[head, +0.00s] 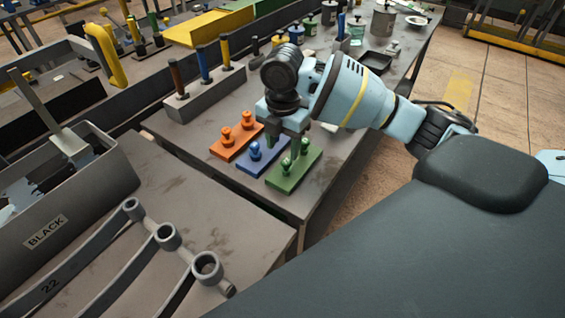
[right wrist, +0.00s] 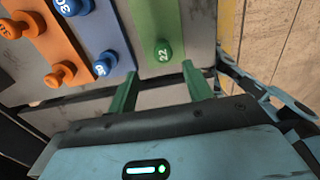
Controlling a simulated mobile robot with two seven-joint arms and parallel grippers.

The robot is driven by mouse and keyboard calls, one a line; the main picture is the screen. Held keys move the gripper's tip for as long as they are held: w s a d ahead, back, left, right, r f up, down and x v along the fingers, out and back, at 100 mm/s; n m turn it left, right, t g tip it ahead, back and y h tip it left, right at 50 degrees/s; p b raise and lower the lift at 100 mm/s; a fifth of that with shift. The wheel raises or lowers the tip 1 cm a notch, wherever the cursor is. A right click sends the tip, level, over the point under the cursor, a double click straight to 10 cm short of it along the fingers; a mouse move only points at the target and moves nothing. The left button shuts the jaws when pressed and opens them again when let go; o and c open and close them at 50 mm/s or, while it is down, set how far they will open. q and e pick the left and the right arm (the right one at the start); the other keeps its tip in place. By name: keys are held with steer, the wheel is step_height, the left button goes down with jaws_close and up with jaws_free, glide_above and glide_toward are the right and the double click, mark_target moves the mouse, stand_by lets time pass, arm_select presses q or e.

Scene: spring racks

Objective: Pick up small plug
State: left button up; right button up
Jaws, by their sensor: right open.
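My right gripper (head: 282,146) is open and points down over the colored boards on the table. In the right wrist view its two green fingers (right wrist: 160,85) stand apart with nothing between them. A green plug (right wrist: 163,51) marked 22 sits on the green board (right wrist: 147,18), just beyond the gap between the fingers. The head view shows green plugs (head: 286,164) on the green board (head: 287,182). Small blue (right wrist: 106,63) and orange (right wrist: 60,75) plugs sit on boards to the left, with larger plugs behind them. My left gripper is not in view.
A grey block (head: 203,92) with brown, blue and yellow handles stands behind the boards. Pots and a black tray (head: 374,62) are farther back. A grey bin (head: 80,190) labeled BLACK and a metal ring rack (head: 168,237) lie at front left. The table's right edge is close to the green board.

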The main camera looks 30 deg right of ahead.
mark_target(286, 161)
steer(key=shift+s+f, duration=0.15)
steer(key=shift+f, duration=1.1)
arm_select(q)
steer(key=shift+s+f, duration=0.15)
arm_select(e)
steer(key=shift+d+f, duration=0.1)
steer(key=shift+d+f, duration=0.1)
steer(key=shift+f, duration=0.3)
steer(key=f, duration=0.4)
steer(key=shift+d+f, duration=0.1)
steer(key=shift+d, duration=0.15)
steer(key=c, duration=0.9)
steer(key=shift+c, duration=0.2)
